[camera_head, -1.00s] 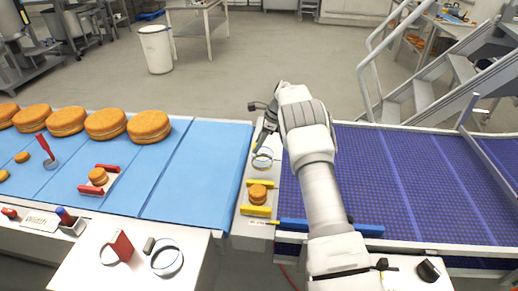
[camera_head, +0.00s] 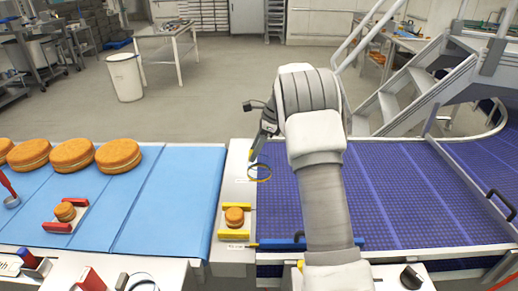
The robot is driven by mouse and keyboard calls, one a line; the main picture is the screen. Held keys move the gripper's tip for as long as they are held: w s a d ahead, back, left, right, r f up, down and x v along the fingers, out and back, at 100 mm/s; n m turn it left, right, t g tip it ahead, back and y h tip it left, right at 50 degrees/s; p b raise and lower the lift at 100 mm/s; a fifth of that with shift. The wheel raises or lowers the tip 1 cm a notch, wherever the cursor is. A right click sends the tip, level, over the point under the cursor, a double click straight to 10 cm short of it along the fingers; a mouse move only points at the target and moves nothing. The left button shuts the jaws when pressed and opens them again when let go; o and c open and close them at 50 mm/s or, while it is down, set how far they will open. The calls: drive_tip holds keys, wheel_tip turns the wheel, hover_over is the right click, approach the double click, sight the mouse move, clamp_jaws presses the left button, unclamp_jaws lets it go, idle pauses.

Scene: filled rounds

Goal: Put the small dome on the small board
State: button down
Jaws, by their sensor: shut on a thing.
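My gripper (camera_head: 254,157) points down over the right edge of the pale counter strip, its fingers small and partly dark in the picture. It is shut on a see-through thing with a thin yellowish rim, which seems to be the small dome (camera_head: 260,179). The dome hangs beside the purple belt's left edge; its clear body hardly shows. In front of it a small board with yellow ends (camera_head: 235,236) carries a small round cake (camera_head: 234,217). Another small board with red ends (camera_head: 57,227) carries a similar cake (camera_head: 65,211) on the blue belt. I cannot tell which board is meant.
Large filled rounds (camera_head: 118,157) stand in a row on the blue belt (camera_head: 170,205). The purple belt (camera_head: 400,205) lies right, partly behind my arm. A red block (camera_head: 91,280) and a ring-like thing (camera_head: 143,281) are at the front. The blue belt's right part is clear.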

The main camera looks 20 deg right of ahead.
drive_tip(key=s+a+r+p, duration=0.1)
drive_tip(key=s+a+r, duration=0.1)
drive_tip(key=s+a, duration=0.6)
drive_tip(key=a, duration=0.3)
drive_tip(key=shift+s+p, duration=0.25)
drive_tip(key=shift+p, duration=0.15)
drive_tip(key=shift+d+r+p, duration=0.1)
drive_tip(key=shift+r+p, duration=0.05)
drive_tip(key=shift+p, duration=0.4)
drive_tip(key=shift+f+b, duration=5.15)
drive_tip(key=shift+f, duration=1.55)
drive_tip(key=shift+f, duration=0.2)
drive_tip(key=shift+c, duration=1.4)
unclamp_jaws()
